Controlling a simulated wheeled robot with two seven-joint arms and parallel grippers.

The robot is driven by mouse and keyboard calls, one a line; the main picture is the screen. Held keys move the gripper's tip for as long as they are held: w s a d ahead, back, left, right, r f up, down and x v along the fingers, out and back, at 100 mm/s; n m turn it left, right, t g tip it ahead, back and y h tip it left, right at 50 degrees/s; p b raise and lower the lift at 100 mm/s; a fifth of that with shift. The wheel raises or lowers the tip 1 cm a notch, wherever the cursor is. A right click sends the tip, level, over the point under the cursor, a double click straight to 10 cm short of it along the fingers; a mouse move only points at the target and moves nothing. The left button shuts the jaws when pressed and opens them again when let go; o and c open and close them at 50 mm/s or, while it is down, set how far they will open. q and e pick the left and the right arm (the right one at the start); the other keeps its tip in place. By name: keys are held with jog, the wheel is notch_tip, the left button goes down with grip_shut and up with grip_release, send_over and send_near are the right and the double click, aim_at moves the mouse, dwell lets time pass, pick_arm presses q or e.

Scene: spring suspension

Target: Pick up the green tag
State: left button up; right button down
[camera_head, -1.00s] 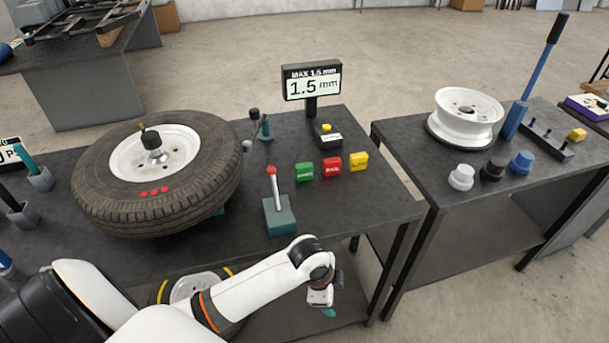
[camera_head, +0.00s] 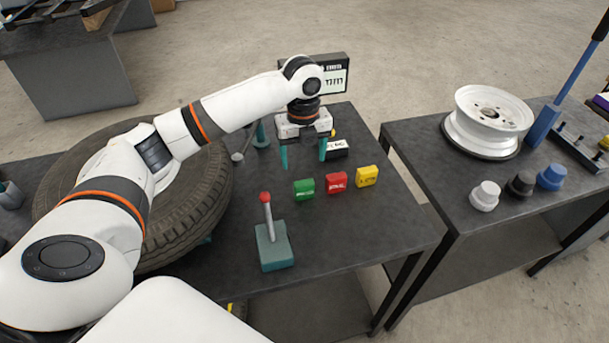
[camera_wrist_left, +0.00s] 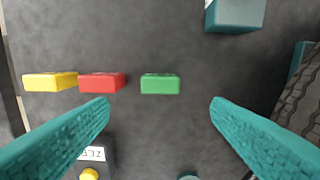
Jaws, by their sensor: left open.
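The green tag (camera_head: 304,189) stands on the dark table, at the left end of a row with a red tag (camera_head: 336,182) and a yellow tag (camera_head: 367,176). In the left wrist view the green tag (camera_wrist_left: 160,84) lies near the middle, beyond the gap between the fingertips. My left gripper (camera_head: 304,158) is open and empty, pointing down above the table, behind the green tag in the head view. Its teal fingers also show in the left wrist view (camera_wrist_left: 161,108). It does not touch the tag. My right gripper is not in view.
A teal lever base with a red knob (camera_head: 273,247) stands in front of the tags. A black box with a white label (camera_head: 338,149) and a display (camera_head: 336,76) stand behind. A tyre (camera_head: 200,200) lies left, partly under my arm. A second table (camera_head: 440,170) holds a wheel rim.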

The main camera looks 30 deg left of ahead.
aim_at(304, 183)
pick_arm(q)
jog(key=shift+a, duration=0.35)
notch_tip(304, 183, down, 5)
jog(key=shift+s+d+p, duration=0.1)
jog(key=shift+d+p, duration=0.05)
jog(key=shift+p, duration=0.4)
jog(key=shift+d+f, duration=0.1)
jog(key=shift+f, duration=0.45)
jog(key=f, duration=0.1)
jog(key=f+p, duration=0.1)
jog(key=f, duration=0.1)
jog(key=shift+s+d+f, duration=0.1)
jog(key=shift+d+f, duration=0.2)
jog(key=shift+d, duration=0.05)
jog(key=shift+f, duration=0.45)
jog(key=c, duration=0.9)
jog(key=shift+c, duration=0.7)
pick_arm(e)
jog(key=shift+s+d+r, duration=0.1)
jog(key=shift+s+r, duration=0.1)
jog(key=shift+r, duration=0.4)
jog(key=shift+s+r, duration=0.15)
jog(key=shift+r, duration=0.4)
